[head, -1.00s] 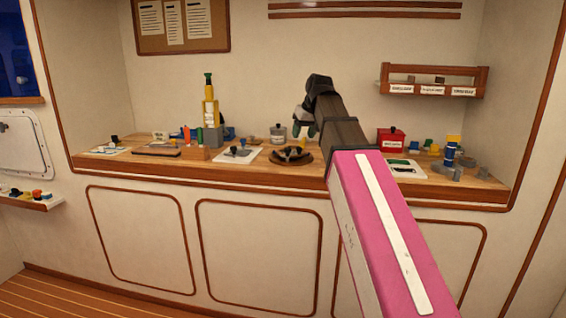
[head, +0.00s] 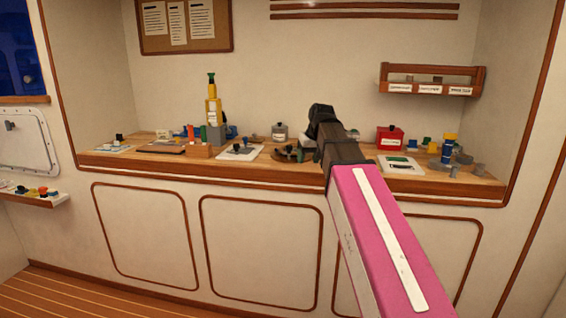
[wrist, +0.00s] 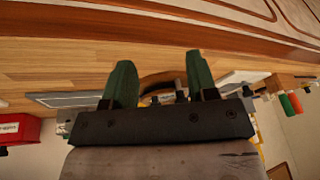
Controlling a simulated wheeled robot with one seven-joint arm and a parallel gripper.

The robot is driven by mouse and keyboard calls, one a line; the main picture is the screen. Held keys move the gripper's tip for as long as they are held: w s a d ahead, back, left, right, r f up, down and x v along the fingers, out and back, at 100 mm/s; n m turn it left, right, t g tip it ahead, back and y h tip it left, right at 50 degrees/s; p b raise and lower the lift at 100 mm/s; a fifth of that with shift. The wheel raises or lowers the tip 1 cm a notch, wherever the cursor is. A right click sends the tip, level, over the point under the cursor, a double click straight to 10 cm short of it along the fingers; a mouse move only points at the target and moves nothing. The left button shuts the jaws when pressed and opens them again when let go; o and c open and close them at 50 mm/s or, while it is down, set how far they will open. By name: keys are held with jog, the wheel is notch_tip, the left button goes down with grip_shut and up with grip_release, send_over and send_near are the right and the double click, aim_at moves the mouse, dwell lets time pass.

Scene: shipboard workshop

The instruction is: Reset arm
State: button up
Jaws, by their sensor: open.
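My arm (head: 375,230), pink with a dark forearm, reaches toward the wooden workbench (head: 330,183). In the wrist view my gripper (wrist: 160,68) has its two green fingers wide apart with nothing held between them. In the head view my own forearm hides most of the gripper. A round brown dish (head: 280,155) lies on the bench just left of the forearm and is partly covered. In the wrist view part of this dish (wrist: 158,80) shows beyond and between the fingers; I cannot tell the exact gap.
A white board (head: 240,153) and a yellow-grey upright assembly (head: 213,110) stand left. A red box (head: 390,138), a white tray (head: 402,166) and a blue-yellow stack (head: 448,148) are right. A wooden rack (head: 430,82) hangs on the back wall.

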jog(key=s+d+f+m+g, duration=0.1)
jog(key=s+d+f, duration=0.2)
jog(key=f, duration=1)
jog(key=s+d+f+m+g+h, duration=0.1)
jog(key=s+d+f, duration=0.2)
jog(key=s+f, duration=0.5)
jog(key=s+d+f+m+g+h, duration=0.1)
jog(key=s+d+f, duration=0.2)
jog(key=f, duration=1.6)
jog(key=s, duration=0.3)
jog(key=shift+d+f, duration=0.15)
jog(key=shift+d, duration=0.2)
jog(key=shift+s, duration=0.1)
